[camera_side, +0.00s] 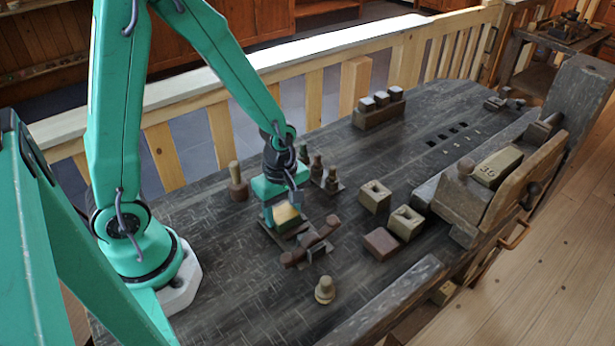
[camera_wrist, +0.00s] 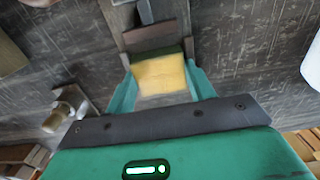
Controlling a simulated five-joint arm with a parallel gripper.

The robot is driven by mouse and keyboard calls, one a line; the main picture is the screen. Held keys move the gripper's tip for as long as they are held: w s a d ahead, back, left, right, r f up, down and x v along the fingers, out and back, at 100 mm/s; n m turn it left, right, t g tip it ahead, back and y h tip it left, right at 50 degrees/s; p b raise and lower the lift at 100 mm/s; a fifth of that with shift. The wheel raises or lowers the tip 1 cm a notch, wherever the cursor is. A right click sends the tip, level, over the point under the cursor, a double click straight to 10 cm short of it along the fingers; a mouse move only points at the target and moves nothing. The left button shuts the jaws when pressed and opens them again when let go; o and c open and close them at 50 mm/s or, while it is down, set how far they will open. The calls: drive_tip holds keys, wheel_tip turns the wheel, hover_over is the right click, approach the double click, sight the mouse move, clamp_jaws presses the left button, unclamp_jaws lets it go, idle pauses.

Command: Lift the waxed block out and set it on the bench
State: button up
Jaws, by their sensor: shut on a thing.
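The waxed block (camera_side: 287,213) is a small yellow block with a dark green side. My gripper (camera_side: 283,207) is shut on it, with one finger on each side. In the wrist view the block's yellow face (camera_wrist: 160,74) fills the space between the green fingertips (camera_wrist: 160,66). I cannot tell whether the block's underside touches the fixture.
Turned spools (camera_side: 316,167) stand close behind my gripper, and another spool (camera_side: 238,183) stands to the left. A pale knob (camera_side: 325,290) is in front. The dark bench (camera_side: 230,290) is clear at the front left.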

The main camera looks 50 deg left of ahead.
sight(284, 215)
drive_tip(key=shift+r, duration=0.1)
drive_tip(key=shift+r, duration=0.95)
drive_tip(key=shift+s+d+r, duration=0.1)
drive_tip(key=shift+d+r, duration=0.05)
drive_tip(key=shift+r, duration=0.45)
drive_tip(key=shift+s+d+r, duration=0.1)
drive_tip(key=shift+d+r, duration=0.05)
drive_tip(key=shift+r, duration=0.45)
drive_tip(key=s+d+r, duration=0.6)
drive_tip(key=d, duration=0.3)
drive_tip(key=shift+r, duration=0.25)
drive_tip(key=w+a+f, duration=0.1)
drive_tip(key=w+a, duration=0.1)
drive_tip(key=w, duration=1.7)
drive_tip(key=shift+d+f, duration=0.15)
drive_tip(key=shift+f, duration=2.45)
drive_tip(key=shift+d+f, duration=0.15)
drive_tip(key=shift+f, duration=2.4)
drive_tip(key=shift+f, duration=0.1)
